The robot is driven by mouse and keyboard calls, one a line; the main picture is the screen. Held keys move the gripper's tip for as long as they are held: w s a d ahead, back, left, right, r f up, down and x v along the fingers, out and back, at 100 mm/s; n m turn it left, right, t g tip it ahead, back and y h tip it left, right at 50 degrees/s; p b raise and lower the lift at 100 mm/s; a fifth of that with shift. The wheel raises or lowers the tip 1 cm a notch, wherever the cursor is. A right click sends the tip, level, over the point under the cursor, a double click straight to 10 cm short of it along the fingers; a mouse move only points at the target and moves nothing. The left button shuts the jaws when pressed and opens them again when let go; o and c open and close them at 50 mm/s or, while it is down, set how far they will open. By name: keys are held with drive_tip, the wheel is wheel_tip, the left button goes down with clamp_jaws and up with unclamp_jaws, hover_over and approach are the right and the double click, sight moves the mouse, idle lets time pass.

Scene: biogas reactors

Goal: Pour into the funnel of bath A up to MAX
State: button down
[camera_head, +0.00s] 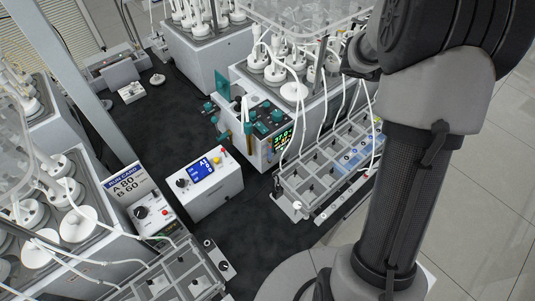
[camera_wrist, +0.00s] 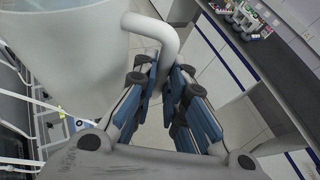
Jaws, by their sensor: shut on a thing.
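In the wrist view my gripper (camera_wrist: 162,88) has its blue-padded fingers shut on the curved white handle of a large pale jug (camera_wrist: 65,50). The jug fills the upper left; its contents and rim are hidden. The head view does not show my gripper or the jug; my arm crosses its right side. A white funnel (camera_head: 294,90) stands among the bottles on the middle bath (camera_head: 262,82). Another white funnel (camera_head: 78,223) is on the left bath (camera_head: 105,262). I cannot tell which bath is A, and no MAX mark is readable.
A card (camera_head: 127,184) reads A 80, B 60. A control box (camera_head: 203,184) with a blue screen stands on the dark bench (camera_head: 190,125). A teal-handled unit (camera_head: 262,130) and a grey compartment rack (camera_head: 320,165) are to its right. The bench centre is mostly clear.

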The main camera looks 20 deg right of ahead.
drive_tip(key=shift+r+m+t+h+b, duration=0.3)
drive_tip(key=shift+r+m+t+b, duration=0.15)
drive_tip(key=shift+b, duration=1)
drive_tip(key=shift+f, duration=0.15)
